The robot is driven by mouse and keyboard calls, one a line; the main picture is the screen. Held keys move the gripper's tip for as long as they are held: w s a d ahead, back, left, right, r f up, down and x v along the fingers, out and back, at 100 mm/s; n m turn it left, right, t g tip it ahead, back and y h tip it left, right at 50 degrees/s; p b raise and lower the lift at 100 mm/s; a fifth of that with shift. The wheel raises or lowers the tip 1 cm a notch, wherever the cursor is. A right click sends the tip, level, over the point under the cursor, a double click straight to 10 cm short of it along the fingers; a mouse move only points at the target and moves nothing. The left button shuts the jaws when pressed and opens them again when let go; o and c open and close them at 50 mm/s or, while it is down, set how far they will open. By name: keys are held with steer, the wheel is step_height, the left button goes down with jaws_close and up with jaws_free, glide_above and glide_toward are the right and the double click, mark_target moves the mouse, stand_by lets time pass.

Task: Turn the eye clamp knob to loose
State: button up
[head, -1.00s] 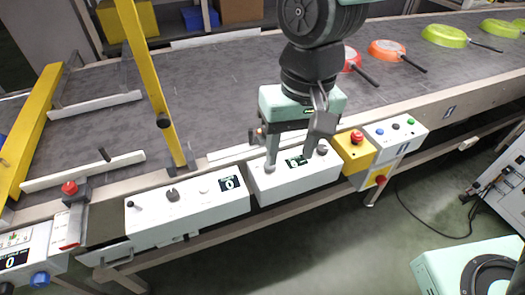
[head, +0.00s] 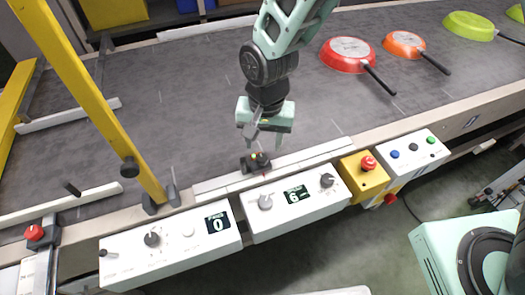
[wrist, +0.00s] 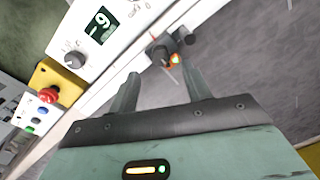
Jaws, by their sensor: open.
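The eye clamp (head: 255,163) is a small dark block on the conveyor's near rail, behind the white control box with the display reading 6. The knob's setting cannot be read. My gripper (head: 263,147) is open and empty, just above and behind the clamp in the head view. In the wrist view its two fingers (wrist: 160,76) point toward the clamp, with the clamp beyond the tips. I see no contact.
A second box (head: 170,247) reads 0. A yellow box with red button (head: 368,163) stands right. A yellow post (head: 90,85) rises left. Pans (head: 348,55) lie on the belt.

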mark_target(262, 158)
steer(key=shift+a+f, duration=0.1)
steer(key=shift+f, duration=2.55)
steer(key=c, duration=1)
